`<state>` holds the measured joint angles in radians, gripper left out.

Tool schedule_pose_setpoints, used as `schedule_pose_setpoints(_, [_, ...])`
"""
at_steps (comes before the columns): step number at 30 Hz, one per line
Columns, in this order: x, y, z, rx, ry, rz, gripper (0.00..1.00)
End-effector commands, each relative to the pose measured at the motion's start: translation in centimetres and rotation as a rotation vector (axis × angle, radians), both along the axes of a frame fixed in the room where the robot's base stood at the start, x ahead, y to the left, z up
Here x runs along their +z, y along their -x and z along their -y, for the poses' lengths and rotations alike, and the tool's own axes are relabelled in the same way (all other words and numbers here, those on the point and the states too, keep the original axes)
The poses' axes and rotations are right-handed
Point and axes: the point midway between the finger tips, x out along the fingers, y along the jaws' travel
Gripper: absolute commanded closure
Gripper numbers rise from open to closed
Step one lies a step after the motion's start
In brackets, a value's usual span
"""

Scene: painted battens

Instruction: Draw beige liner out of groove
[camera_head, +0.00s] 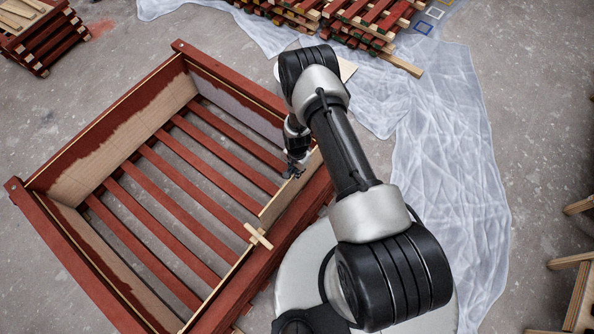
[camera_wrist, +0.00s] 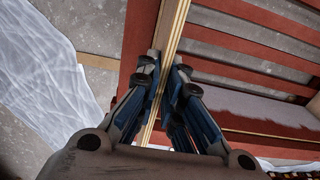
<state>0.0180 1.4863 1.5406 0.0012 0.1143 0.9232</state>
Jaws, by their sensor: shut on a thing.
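The beige liner (camera_head: 276,207) is a thin panel standing along the inside of the near right wall of a red slatted frame (camera_head: 90,270). Its upper edge shows above the wall. My gripper (camera_head: 294,172) is at that edge, partly hidden behind my arm in the head view. In the wrist view my gripper (camera_wrist: 166,64) has its blue-grey fingers on both sides of the pale liner edge (camera_wrist: 174,30), shut on it. The groove and the liner's lower edge are hidden.
A small crossed wooden piece (camera_head: 257,236) sits on the same wall, left of my gripper. Other liners (camera_head: 125,140) line the far walls. Stacked battens (camera_head: 350,20) lie behind, and crumpled plastic sheeting (camera_head: 455,150) covers floor at right.

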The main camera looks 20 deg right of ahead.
Motion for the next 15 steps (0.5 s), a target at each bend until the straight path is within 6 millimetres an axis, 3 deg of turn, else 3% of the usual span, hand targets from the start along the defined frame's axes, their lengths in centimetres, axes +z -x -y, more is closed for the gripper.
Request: schedule_pose_setpoints(15, [2.2, 0.0, 0.0, 0.000, 0.000, 0.001, 1.00])
